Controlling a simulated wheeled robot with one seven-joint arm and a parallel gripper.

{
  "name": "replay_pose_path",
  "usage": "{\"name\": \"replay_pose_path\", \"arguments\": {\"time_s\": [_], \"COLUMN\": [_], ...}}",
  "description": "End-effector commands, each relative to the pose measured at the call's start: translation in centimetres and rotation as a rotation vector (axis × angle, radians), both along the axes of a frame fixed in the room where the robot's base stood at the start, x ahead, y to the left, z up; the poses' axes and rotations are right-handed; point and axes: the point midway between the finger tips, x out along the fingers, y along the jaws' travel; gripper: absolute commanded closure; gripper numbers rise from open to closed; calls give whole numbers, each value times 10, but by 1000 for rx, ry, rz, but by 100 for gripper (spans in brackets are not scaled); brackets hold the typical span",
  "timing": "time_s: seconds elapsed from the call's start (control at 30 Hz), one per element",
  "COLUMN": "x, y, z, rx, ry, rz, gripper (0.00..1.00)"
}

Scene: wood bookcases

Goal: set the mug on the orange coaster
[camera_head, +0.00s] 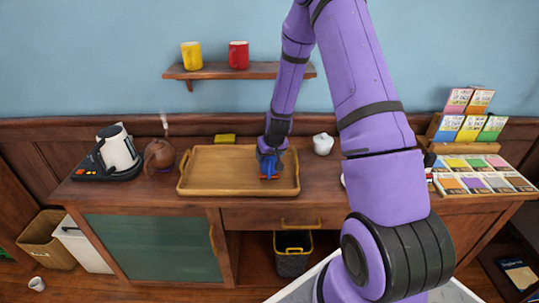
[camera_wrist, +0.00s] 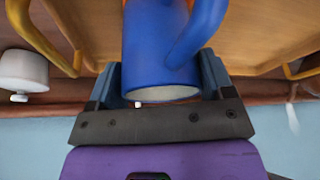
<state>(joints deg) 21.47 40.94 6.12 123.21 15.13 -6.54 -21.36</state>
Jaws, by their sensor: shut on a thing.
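My gripper (camera_head: 269,152) is shut on a blue mug (camera_head: 267,167) over the right part of the wooden tray (camera_head: 215,188). In the wrist view, the mug (camera_wrist: 150,50) sits between the two fingers of my gripper (camera_wrist: 162,82), with its handle toward the upper right. A small orange-red patch (camera_head: 271,178) shows just under the mug in the head view. It may be the orange coaster, mostly hidden by the mug. I cannot tell whether the mug touches it or is above it.
The tray has raised sides and end handles. A kettle (camera_head: 118,150) and brown teapot (camera_head: 158,154) stand to its left, a white lidded pot (camera_head: 322,144) to its right. A yellow mug (camera_head: 192,56) and red mug (camera_head: 238,55) stand on the wall shelf. The tray's left part is clear.

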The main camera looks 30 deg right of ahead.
Motion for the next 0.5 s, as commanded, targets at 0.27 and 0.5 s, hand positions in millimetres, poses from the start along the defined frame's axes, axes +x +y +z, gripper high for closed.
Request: {"name": "replay_pose_path", "arguments": {"time_s": [0.27,0.5], "x": [0,0], "y": [0,0], "z": [-1,-3], "rx": [-1,-1], "ry": [-2,-1], "rz": [1,1], "gripper": [57,0]}}
